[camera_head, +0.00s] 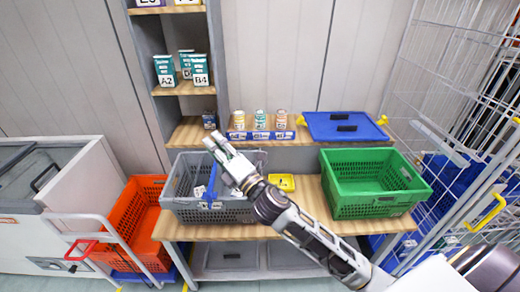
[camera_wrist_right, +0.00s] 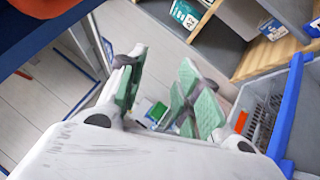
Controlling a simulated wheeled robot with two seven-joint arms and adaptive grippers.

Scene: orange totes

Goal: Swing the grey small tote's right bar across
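The grey small tote (camera_head: 180,206) stands on the left of the wooden table in the head view. A blue bar (camera_head: 213,184) shows at the tote, partly hidden by my right gripper. My right gripper (camera_head: 216,148) is above the tote, its arm coming in from the lower right. In the right wrist view its two green-padded fingers (camera_wrist_right: 160,92) are apart with nothing held between them. There a blue bar (camera_wrist_right: 290,108) and the tote's grey wall (camera_wrist_right: 266,105) are to the right of the fingers, apart from them. My left gripper is not in view.
A green crate (camera_head: 372,207) stands on the table's right, with a small yellow tray (camera_head: 286,183) between it and the tote. Jars in a blue holder (camera_head: 260,135) and a blue lid (camera_head: 344,127) are behind. An orange tote (camera_head: 140,230) is at left, a wire cage (camera_head: 455,90) at right.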

